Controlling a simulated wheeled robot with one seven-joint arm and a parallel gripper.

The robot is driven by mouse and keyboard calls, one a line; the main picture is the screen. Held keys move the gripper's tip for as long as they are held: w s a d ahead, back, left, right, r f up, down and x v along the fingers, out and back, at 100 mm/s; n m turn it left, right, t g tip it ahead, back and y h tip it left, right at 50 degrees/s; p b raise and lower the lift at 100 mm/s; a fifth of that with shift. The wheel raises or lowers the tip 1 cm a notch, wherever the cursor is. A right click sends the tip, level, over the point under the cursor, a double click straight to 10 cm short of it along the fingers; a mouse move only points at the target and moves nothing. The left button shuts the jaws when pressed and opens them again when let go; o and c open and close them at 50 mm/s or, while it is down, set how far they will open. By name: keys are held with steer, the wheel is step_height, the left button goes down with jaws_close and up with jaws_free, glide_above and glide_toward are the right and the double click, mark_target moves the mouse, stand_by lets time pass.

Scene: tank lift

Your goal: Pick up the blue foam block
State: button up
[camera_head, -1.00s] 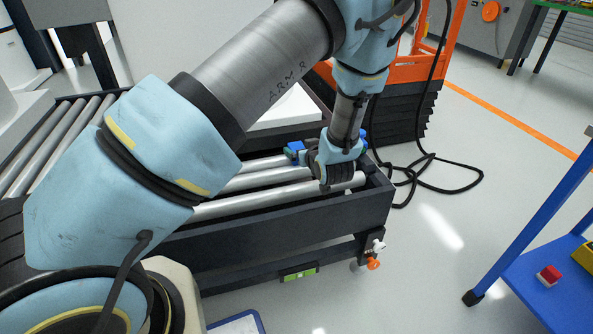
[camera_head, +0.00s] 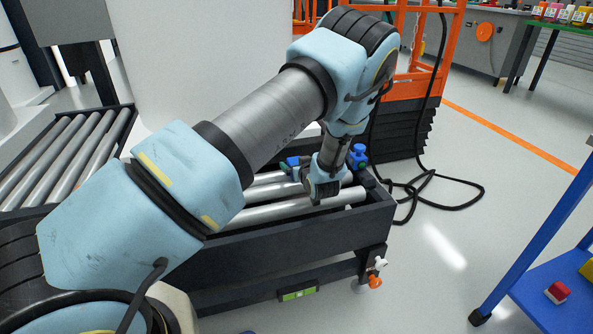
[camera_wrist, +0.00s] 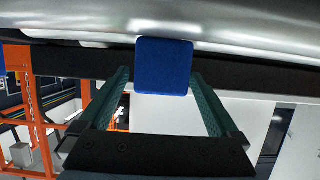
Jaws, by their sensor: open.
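The blue foam block (camera_wrist: 164,65) shows in the wrist view as a plain blue square with rounded corners. It lies ahead of my gripper (camera_wrist: 161,74), between the fingertips in the picture, with its right edge close to the right finger. My gripper is open, and I cannot tell whether a finger touches the block. In the head view my gripper (camera_head: 320,192) points down over the rollers at the conveyor's right end. Small blue parts show on both sides of it there, and I cannot tell whether either is the block.
The roller conveyor (camera_head: 300,238) has a dark raised side frame. An orange lift (camera_head: 432,75) with a black bellows stands behind it. A black cable (camera_head: 450,207) lies on the floor. A blue table (camera_head: 565,290) holding a red-and-white block (camera_head: 557,292) stands at the right.

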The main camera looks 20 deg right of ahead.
steer(key=shift+w, duration=0.25)
steer(key=c, duration=1.4)
